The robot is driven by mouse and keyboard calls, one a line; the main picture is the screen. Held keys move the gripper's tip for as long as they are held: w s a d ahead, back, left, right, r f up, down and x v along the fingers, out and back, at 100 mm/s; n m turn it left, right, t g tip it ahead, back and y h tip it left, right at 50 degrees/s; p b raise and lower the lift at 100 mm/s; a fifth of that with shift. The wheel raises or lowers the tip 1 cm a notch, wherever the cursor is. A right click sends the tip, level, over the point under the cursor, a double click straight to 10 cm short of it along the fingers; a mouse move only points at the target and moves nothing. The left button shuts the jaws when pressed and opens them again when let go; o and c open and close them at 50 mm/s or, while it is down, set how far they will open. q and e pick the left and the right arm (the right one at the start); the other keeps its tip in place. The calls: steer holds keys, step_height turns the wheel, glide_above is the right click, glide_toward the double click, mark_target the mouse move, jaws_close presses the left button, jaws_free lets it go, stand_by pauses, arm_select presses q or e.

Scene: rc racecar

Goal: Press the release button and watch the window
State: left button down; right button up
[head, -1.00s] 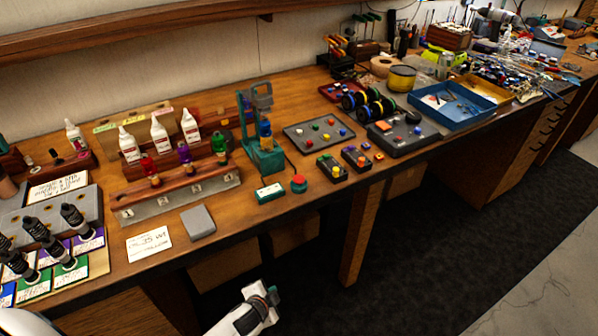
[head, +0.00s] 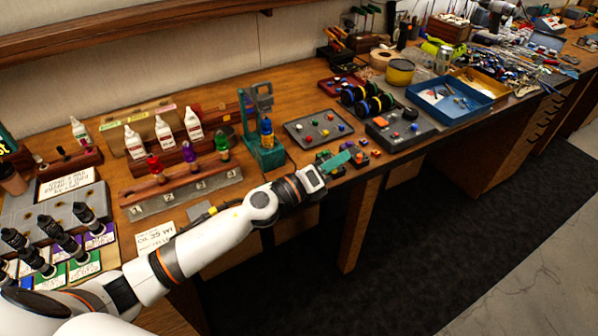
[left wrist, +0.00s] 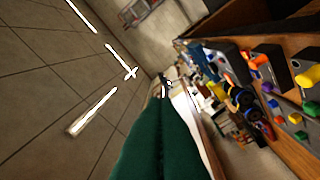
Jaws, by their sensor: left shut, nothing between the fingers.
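My left arm reaches across the bench front in the head view. Its gripper (head: 336,160) has green fingers, shut and empty, over the small button boxes near the front edge. The closed green fingers (left wrist: 165,125) also fill the lower middle of the left wrist view. The red round button and the small green box with a pale display face, seen earlier at the bench front, are hidden behind my arm. The green stand (head: 263,140) holding a blue part is upright just behind the arm. My right gripper is not in view.
A grey tray of coloured knobs (head: 318,130) lies behind the gripper. A small dark button box (head: 357,155) is beside the fingers. Bottles stand behind a wooden rack (head: 180,178) at left. A blue tray (head: 450,101) is at right. The floor in front is clear.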

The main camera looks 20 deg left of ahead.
arm_select(q)
steer(key=w+a+m+g+y, duration=0.2)
steer(key=a+m, duration=0.4)
steer(key=m, duration=0.3)
steer(key=w+a+f+m+g+y+p, duration=0.1)
steer(key=a+m+g+y, duration=0.3)
steer(key=m, duration=0.6)
steer(key=shift+w+a+g, duration=0.8)
steer(key=shift+a+g, duration=0.05)
steer(key=shift+g, duration=0.35)
steer(key=shift+f, duration=0.2)
step_height(320, 180, down, 7)
steer(key=b, duration=0.3)
steer(key=shift+f, duration=0.15)
steer(key=shift+f+b, duration=0.6)
steer(key=shift+b, duration=0.25)
